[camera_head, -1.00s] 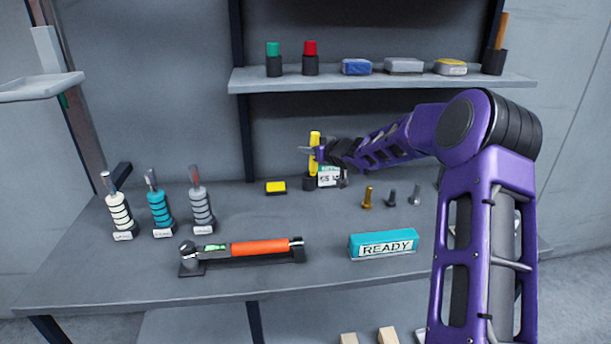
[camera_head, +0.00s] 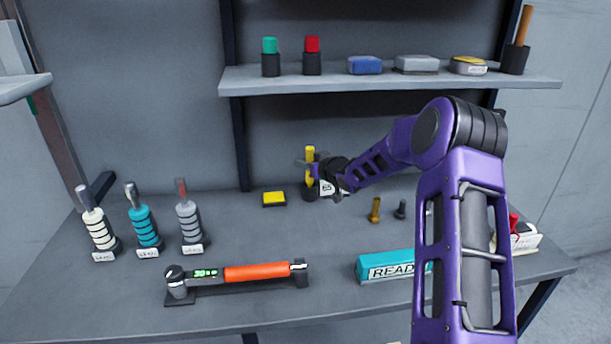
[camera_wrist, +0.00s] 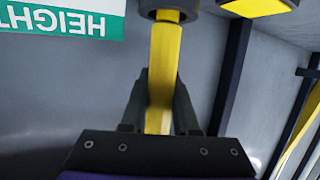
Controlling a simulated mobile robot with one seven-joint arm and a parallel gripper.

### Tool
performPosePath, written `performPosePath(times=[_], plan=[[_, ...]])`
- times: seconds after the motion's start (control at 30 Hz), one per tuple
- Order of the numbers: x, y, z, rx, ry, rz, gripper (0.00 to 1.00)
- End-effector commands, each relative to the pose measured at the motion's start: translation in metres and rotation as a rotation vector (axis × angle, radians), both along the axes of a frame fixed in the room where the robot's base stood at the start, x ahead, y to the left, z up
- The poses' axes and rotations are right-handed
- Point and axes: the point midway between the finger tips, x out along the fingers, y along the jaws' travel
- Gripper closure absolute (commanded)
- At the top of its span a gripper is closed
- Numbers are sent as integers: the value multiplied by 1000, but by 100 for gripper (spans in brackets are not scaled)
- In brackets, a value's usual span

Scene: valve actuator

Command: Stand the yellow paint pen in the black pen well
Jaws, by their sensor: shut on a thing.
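The yellow paint pen (camera_head: 310,162) is upright at the back of the bench, above the small black pen well (camera_head: 309,193). My gripper (camera_head: 314,170) is shut on the pen's side. In the wrist view the pen (camera_wrist: 163,70) runs between my gripper's fingers (camera_wrist: 159,100) to the dark round well (camera_wrist: 188,6) at the top edge. The pen's lower end meets the well's mouth there. How deep it sits inside is hidden.
A white and green height card (camera_wrist: 65,20) stands close beside the well. A yellow-topped block (camera_head: 274,199) lies to its left. Brass and dark bolts (camera_head: 375,210) stand to the right. A shelf (camera_head: 390,80) overhangs behind. The orange-handled torque wrench (camera_head: 256,272) lies in front.

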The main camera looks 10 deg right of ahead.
Motion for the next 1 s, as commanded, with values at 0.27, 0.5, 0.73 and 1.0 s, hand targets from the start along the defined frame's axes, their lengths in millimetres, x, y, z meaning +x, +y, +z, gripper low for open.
performPosePath(times=[0.27,0.5,0.73,1.0], plan=[[0,1,-34,0,0,1,100],[0,0,-34,0,0,0,100],[0,0,-36,0,0,0,48],[0,0,-36,0,1,0,41]])
